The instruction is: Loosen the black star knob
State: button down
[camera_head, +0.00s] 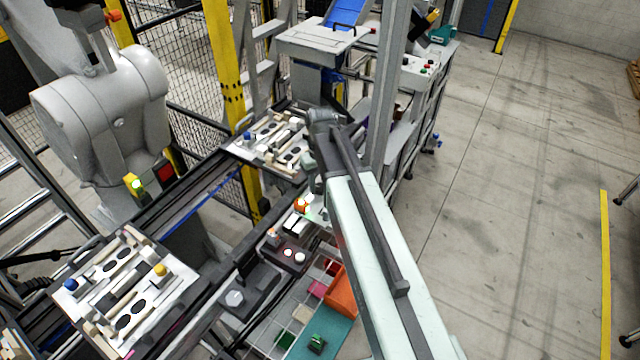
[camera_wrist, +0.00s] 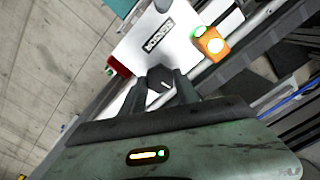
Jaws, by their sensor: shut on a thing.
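The black star knob (camera_wrist: 160,79) shows in the wrist view, on a white box-like fixture (camera_wrist: 150,48) with a dark printed label. My gripper (camera_wrist: 161,88) is shut on it, with one dark finger on either side. The knob's lower part and its stem are hidden by the fingers. In the head view, my arm reaches up from the bottom right and bends down towards the middle. The knob and the fingertips cannot be made out there.
An orange unit (camera_wrist: 211,44) with lit lamps stands close to the right of the knob. In the head view, a pallet with a yellow knob (camera_head: 160,269) lies at lower left, and another pallet (camera_head: 268,140) lies behind. An orange bin (camera_head: 341,290) stands beside my arm.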

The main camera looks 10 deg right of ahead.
aim_at(320, 187)
jog(key=c, duration=0.9)
grip_release()
jog(key=shift+r, duration=0.1)
notch_tip(320, 187, up, 8)
jog(key=p, duration=0.8)
jog(key=shift+f, duration=0.2)
